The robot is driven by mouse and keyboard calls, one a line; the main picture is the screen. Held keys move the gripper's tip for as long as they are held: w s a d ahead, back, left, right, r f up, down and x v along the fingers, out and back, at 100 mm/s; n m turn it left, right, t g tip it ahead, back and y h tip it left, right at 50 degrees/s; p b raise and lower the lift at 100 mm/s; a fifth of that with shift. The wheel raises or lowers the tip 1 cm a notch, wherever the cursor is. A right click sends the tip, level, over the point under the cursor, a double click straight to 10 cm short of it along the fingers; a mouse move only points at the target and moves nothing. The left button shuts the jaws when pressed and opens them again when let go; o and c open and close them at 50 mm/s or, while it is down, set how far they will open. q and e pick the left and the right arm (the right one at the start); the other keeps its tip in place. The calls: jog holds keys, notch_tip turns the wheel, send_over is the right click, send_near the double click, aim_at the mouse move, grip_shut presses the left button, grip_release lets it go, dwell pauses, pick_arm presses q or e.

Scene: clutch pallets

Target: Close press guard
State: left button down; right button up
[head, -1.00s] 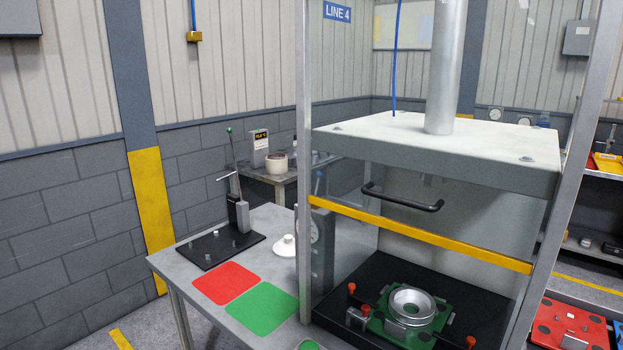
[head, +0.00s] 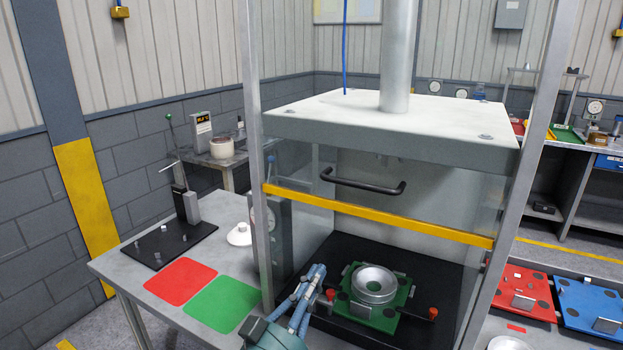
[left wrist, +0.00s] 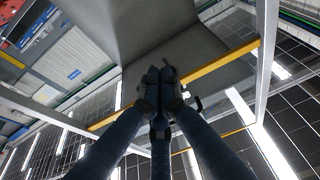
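The press guard is a clear panel with a yellow bar (head: 375,216) across its front and a black handle (head: 362,186) just above the bar. The bar sits well above the press bed (head: 335,245), with an open gap below. In the left wrist view the yellow bar (left wrist: 220,63) crosses behind the fingers, and a dark piece that looks like the handle (left wrist: 197,104) is partly hidden by them. My left gripper (head: 318,270) is low at the press's front left, below the bar and apart from the handle. Its fingertips are together and hold nothing. My right gripper is not seen.
A green pallet (head: 384,317) with a silver ring part (head: 373,284) sits on the bed near my left gripper. Metal posts (head: 520,200) frame the press. A side table at left holds red (head: 180,281) and green (head: 222,303) mats and a lever stand (head: 188,205).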

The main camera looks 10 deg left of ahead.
pick_arm(q)
jog(key=s+a+r+t+h, duration=0.1)
jog(key=s+r+t, duration=0.15)
jog(key=r, duration=0.55)
jog(key=s+a+r+t+h, duration=0.1)
jog(key=r+t, duration=0.3)
jog(key=r, duration=0.4)
jog(key=s+p+x, duration=0.1)
jog(key=p+x, duration=0.5)
jog(key=x, duration=0.4)
jog(key=f, duration=0.3)
jog(key=w+f+p, duration=0.1)
jog(key=shift+d+f, duration=0.25)
jog(key=shift+d, duration=0.1)
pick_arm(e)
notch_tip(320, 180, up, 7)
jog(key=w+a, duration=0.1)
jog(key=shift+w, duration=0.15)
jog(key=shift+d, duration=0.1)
pick_arm(q)
notch_tip(320, 180, down, 25)
jog(key=b, duration=2)
jog(key=shift+b, duration=0.4)
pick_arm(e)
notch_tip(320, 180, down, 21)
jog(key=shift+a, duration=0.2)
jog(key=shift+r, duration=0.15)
